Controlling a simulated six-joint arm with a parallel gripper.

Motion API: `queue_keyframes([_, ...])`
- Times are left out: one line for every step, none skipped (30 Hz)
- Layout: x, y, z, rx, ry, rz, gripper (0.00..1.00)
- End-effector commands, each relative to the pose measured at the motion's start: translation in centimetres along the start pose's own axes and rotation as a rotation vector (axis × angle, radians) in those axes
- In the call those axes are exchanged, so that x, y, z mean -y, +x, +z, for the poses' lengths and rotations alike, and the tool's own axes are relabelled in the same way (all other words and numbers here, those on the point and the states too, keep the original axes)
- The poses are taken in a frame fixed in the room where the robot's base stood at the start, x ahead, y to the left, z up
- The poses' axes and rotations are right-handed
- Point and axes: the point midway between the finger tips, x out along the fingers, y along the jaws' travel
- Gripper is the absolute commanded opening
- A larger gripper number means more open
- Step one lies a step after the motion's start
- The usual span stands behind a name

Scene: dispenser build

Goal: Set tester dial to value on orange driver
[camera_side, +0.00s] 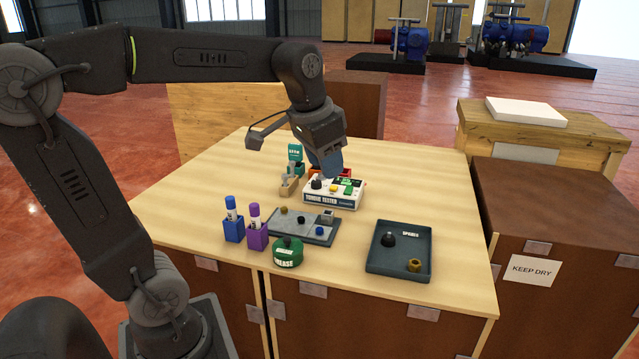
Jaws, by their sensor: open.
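The white torque tester (345,203) stands near the middle of the table, with its label on the front. A black knob (316,183) sits at its top left, with yellow and green parts beside it. My gripper (330,172) is open and points down just above and behind the tester. I cannot tell whether it touches anything. An orange-red thing (346,172) shows behind the tester, partly hidden by my gripper. I cannot tell whether it is the orange driver, and no value on it can be read. The dial's setting is too small to read.
A grey plate (290,232) with small knobs lies in front of the tester. A green grease tin (288,254), a blue holder (233,230) and a purple holder (257,237) stand front left. A dark spares tray (398,270) lies right. A green device (295,155) stands behind.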

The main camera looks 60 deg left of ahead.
Motion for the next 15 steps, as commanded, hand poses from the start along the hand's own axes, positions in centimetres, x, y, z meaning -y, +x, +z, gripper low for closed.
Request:
queue_keyframes([2.1, 0.5, -1.9, 0.037, -0.008, -0.004, 0.41])
queue_keyframes([3.3, 0.8, -2.8, 0.056, -0.007, -0.005, 0.41])
queue_keyframes([4.9, 1.1, -4.0, 0.081, -0.006, -0.004, 0.41])
queue_keyframes([6.2, 1.5, -4.8, 0.101, -0.005, -0.003, 0.41])
queue_keyframes([7.5, 1.9, -5.6, 0.119, -0.004, 0.0, 0.41])
queue_keyframes([9.3, 2.5, -6.5, 0.143, -0.004, 0.004, 0.41])
queue_keyframes([10.7, 3.0, -7.1, 0.161, -0.004, 0.008, 0.41])
queue_keyframes([12.1, 3.5, -7.5, 0.179, -0.005, 0.013, 0.41])
queue_keyframes([13.9, 4.2, -8.1, 0.2, -0.004, 0.021, 0.41])
queue_keyframes([15.2, 4.7, -8.4, 0.214, -0.004, 0.026, 0.41])
queue_keyframes([16.4, 5.3, -8.6, 0.229, -0.003, 0.033, 0.41])
queue_keyframes([17.9, 5.9, -8.9, 0.244, -0.003, 0.041, 0.41])
queue_keyframes([19.0, 6.4, -8.9, 0.254, -0.004, 0.046, 0.41])
queue_keyframes([19.9, 6.8, -9.0, 0.263, -0.003, 0.052, 0.41])
queue_keyframes([20.9, 7.3, -9.0, 0.274, -0.003, 0.059, 0.41])
